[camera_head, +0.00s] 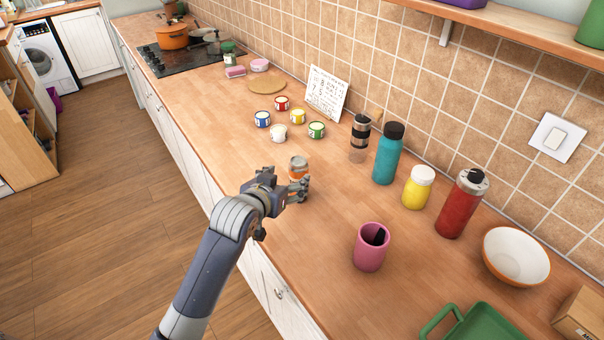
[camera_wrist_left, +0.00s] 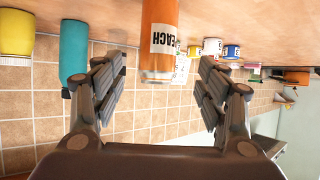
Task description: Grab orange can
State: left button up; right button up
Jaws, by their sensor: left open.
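The orange can (camera_head: 298,167) stands upright on the wooden counter, partly hidden behind my left gripper in the head view. In the left wrist view the orange can (camera_wrist_left: 160,35) shows upside down, with a white label reading "PEACH", between and just beyond the open fingers. My left gripper (camera_head: 300,190) is open and empty, low over the counter, right at the near side of the can. Its two fingers also show in the left wrist view (camera_wrist_left: 160,90), spread wide on either side of the can. My right gripper is not in view.
Several small paint pots (camera_head: 297,116) stand behind the can. A pink cup (camera_head: 371,247), a teal bottle (camera_head: 388,155), a yellow jar (camera_head: 417,188) and a red bottle (camera_head: 461,204) stand to the right. The counter (camera_head: 290,235) near the gripper is clear.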

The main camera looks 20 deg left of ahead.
aim_at(295, 173)
pick_arm(q)
jog(key=shift+w+f, duration=0.25)
jog(key=shift+w, duration=0.45)
jog(key=shift+w+d+f, duration=0.15)
jog(key=shift+w+f, duration=0.2)
jog(key=shift+w, duration=0.25)
jog(key=shift+w+f+p, duration=0.1)
jog(key=shift+w+p, duration=0.35)
jog(key=shift+w, duration=0.2)
jog(key=p+x, duration=0.1)
jog(key=x, duration=0.1)
jog(key=shift+w+d, duration=0.2)
jog(key=shift+w, duration=0.25)
jog(key=shift+w+f, duration=0.35)
jog(key=shift+w, duration=0.3)
jog(key=shift+s, duration=0.1)
jog(key=c, duration=1.4)
